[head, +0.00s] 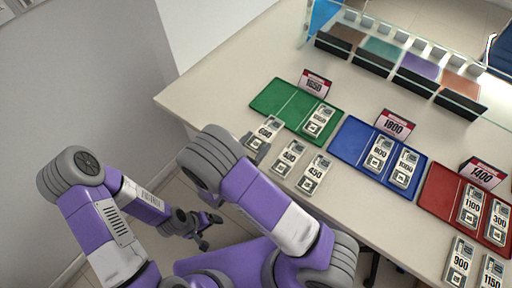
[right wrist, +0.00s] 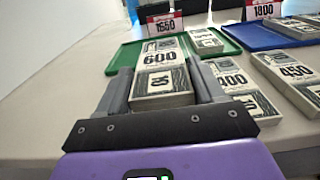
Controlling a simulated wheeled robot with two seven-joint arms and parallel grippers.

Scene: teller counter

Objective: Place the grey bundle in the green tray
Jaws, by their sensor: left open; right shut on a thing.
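The grey bundle marked 600 (head: 267,131) is at the counter's front edge, just in front of the green tray (head: 271,95). It also shows in the right wrist view (right wrist: 160,57), between the fingers of my right gripper (right wrist: 162,88), which is shut on it. I cannot tell whether it rests on the counter or is slightly raised. In the head view my right arm partly hides that gripper. The green tray has one grey bundle (head: 318,121) in its right part; its left part is bare. My left gripper (head: 203,229) is open and empty, low beside the counter.
Two more grey bundles (head: 289,157) (head: 315,173) lie to the right of the held one. A blue tray (head: 346,139) and a red tray (head: 437,190) hold bundles further right. A card reading 1650 (head: 314,84) stands behind the green tray. The counter's left end is clear.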

